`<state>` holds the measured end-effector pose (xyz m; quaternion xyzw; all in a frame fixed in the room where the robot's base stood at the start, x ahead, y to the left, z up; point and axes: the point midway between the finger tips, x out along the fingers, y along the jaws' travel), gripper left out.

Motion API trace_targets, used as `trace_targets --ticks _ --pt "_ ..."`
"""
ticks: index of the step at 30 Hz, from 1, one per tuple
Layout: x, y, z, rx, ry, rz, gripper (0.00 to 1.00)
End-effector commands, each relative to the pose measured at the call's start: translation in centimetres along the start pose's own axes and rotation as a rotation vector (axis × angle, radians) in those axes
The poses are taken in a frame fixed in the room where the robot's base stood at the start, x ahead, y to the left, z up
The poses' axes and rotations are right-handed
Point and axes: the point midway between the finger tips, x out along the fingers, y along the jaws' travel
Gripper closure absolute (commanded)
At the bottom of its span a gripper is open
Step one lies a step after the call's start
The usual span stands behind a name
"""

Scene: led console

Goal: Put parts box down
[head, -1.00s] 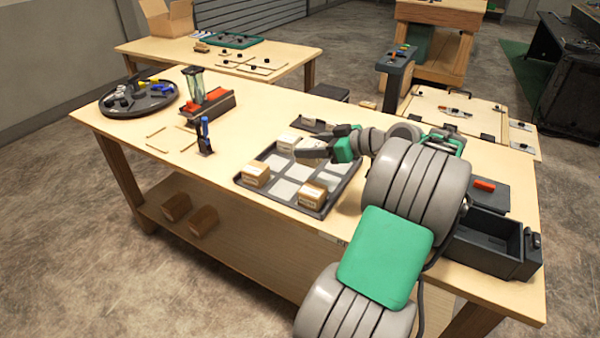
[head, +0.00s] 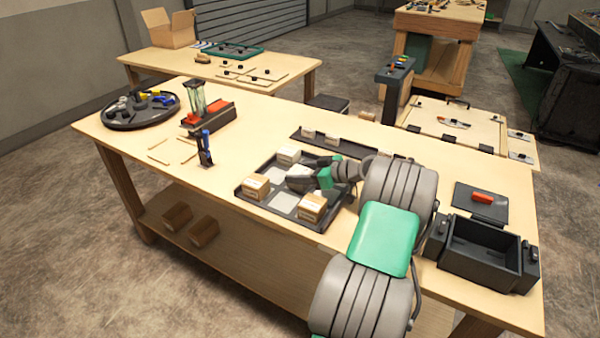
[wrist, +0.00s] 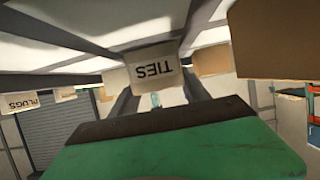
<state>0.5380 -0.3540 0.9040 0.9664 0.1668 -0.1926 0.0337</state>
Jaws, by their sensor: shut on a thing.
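A dark grey parts tray (head: 240,193) with pale square cells lies on the workbench in the head view. My gripper (head: 292,178) is low over the middle of the tray. In the wrist view, which shows the tray upside down at the top, its dark fingers close on a small parts box (wrist: 155,72) labelled TIES. The head view hides most of that box, and I cannot tell whether it touches the tray. Other boxes stand at the left (head: 256,187), front (head: 312,208) and back (head: 288,156) of the tray.
A dark rail (head: 350,147) with small labelled boxes lies behind the tray. A black open bin (head: 484,250) stands at the right of the bench.

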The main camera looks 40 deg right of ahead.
Motion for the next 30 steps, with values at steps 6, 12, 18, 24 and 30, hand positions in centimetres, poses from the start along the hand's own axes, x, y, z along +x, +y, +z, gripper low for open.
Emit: trace_targets --ticks 6,12,18,24,30 --pt "0.0 0.0 0.1 0.000 0.000 0.000 0.31" --pt "0.0 0.0 0.1 0.001 0.000 0.000 0.24" --pt "-0.2 0.0 -0.5 0.000 0.000 0.000 0.24" --pt "-4.2 0.2 -0.1 0.001 0.001 0.006 0.24" --pt "-9.3 0.1 -0.1 0.000 0.000 0.004 0.24"
